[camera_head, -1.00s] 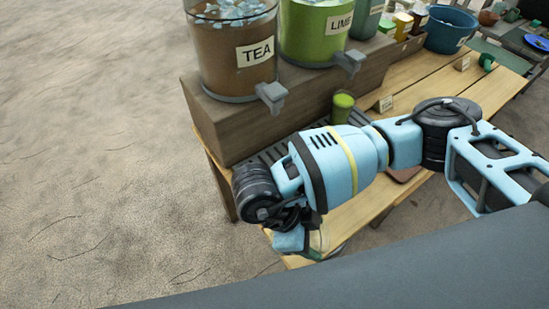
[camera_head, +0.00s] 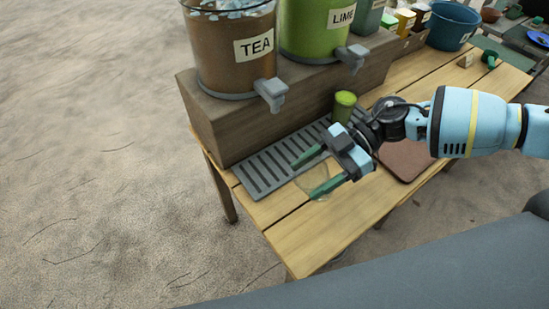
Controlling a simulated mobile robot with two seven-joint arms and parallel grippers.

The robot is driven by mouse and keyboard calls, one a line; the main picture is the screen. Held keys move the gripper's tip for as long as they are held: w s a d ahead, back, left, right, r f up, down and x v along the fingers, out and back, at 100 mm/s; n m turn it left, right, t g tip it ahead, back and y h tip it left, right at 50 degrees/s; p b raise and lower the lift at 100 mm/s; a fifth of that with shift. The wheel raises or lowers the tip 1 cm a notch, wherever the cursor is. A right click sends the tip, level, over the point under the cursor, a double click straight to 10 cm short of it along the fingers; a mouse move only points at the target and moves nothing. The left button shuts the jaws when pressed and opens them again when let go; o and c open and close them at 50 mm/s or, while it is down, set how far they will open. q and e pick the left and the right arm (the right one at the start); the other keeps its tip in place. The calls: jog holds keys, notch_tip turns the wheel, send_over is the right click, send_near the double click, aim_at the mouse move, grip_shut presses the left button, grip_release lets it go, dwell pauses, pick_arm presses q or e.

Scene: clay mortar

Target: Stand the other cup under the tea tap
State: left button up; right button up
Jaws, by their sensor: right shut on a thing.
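The dispenser labelled TEA (camera_head: 230,55) stands on a wooden riser, with its grey tap (camera_head: 271,93) facing the front. My right gripper (camera_head: 314,174) comes in from the right over the near edge of the drip tray (camera_head: 264,172). Its two green fingers are shut on a clear cup (camera_head: 314,188), which is faint and hard to make out. The cup is to the right of and nearer than the spot below the tea tap. Another cup, filled green (camera_head: 344,106), stands upright under the lime tap (camera_head: 352,57). My left gripper is not in view.
The riser (camera_head: 235,133) runs behind the tray. A brown board (camera_head: 405,160) lies on the table to the right, under my right arm. The slatted tray is bare below the tea tap. A blue tub (camera_head: 451,28) stands farther back.

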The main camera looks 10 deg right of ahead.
jog(key=w+d+f+m+t+b, duration=0.2)
jog(key=w+d+f+m+t, duration=0.1)
jog(key=w+d+m+t, duration=1.05)
jog(key=shift+n+t, duration=0.95)
jog(key=w+a+f, duration=0.1)
jog(key=a, duration=0.4)
jog(key=w+a+f+p, duration=0.1)
jog(key=w+a+f, duration=0.1)
jog(key=a, duration=0.4)
jog(key=w+a+f, duration=0.1)
jog(key=a, duration=0.5)
jog(key=shift+w+f, duration=0.15)
jog(key=shift+f, duration=0.1)
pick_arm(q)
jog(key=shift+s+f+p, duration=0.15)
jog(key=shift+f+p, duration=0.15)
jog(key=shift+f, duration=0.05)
pick_arm(e)
jog(key=shift+f, duration=0.1)
